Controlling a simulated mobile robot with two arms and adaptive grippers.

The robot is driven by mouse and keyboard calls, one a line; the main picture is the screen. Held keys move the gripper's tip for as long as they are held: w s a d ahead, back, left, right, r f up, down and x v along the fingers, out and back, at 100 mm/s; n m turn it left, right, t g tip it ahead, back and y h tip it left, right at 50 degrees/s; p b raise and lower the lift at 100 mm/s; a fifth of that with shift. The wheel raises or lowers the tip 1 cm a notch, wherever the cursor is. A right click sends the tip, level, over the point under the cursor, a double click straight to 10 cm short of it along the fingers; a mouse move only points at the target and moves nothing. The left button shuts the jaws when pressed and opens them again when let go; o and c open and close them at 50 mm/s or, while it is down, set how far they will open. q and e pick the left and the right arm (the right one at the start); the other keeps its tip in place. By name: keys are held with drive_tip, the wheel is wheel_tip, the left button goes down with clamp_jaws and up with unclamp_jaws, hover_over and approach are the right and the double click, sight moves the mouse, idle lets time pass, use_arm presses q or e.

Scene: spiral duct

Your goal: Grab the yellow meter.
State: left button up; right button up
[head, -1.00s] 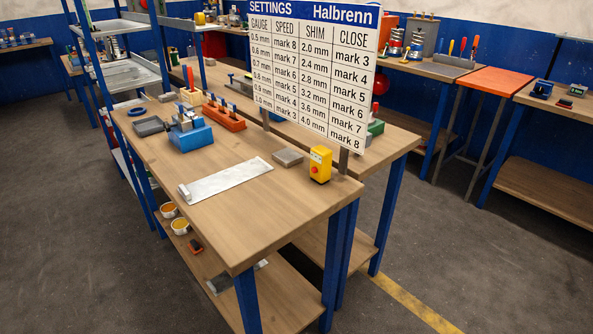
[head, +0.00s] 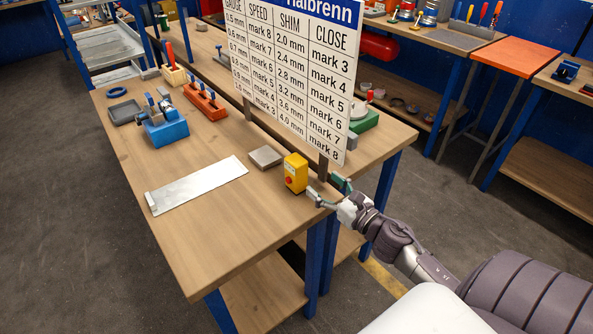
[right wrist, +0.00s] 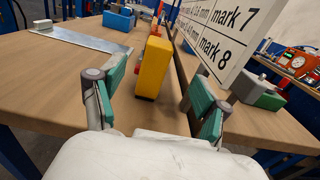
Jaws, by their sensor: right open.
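The yellow meter (head: 295,173) is a small upright yellow box with a red button on its front. It stands near the right edge of the wooden workbench. My right gripper (head: 328,191) is open and empty just right of it, apart from it, at the bench edge. In the right wrist view the meter (right wrist: 152,65) shows ahead, between the lines of the two open green-padded fingers (right wrist: 158,88), beyond their tips. My left gripper is not in view.
The settings board (head: 290,75) stands on a post close behind the meter and right finger. A grey block (head: 266,156) lies left of the meter, with a metal plate (head: 198,185) further left. The bench's front (head: 230,230) is clear.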

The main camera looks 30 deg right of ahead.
sight(303, 170)
drive_tip(key=w, duration=0.4)
drive_tip(key=w+p, duration=0.1)
drive_tip(key=w, duration=0.1)
drive_tip(key=shift+a, duration=0.25)
drive_tip(key=shift+w+f+p, duration=0.1)
drive_tip(key=shift+w+p, duration=0.25)
drive_tip(key=shift+w, duration=0.15)
drive_tip(key=w, duration=0.1)
drive_tip(key=w+p, duration=0.1)
drive_tip(key=w, duration=0.1)
drive_tip(key=shift+w+a+f, duration=0.25)
drive_tip(key=shift+w+a, duration=0.05)
drive_tip(key=shift+w+f, duration=0.2)
drive_tip(key=shift+w, duration=0.3)
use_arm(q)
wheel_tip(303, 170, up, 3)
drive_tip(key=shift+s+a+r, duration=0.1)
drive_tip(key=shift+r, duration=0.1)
use_arm(e)
drive_tip(key=shift+s, duration=0.1)
drive_tip(key=shift+c, duration=1.2)
drive_tip(key=shift+r, duration=0.1)
drive_tip(key=c, duration=1.2)
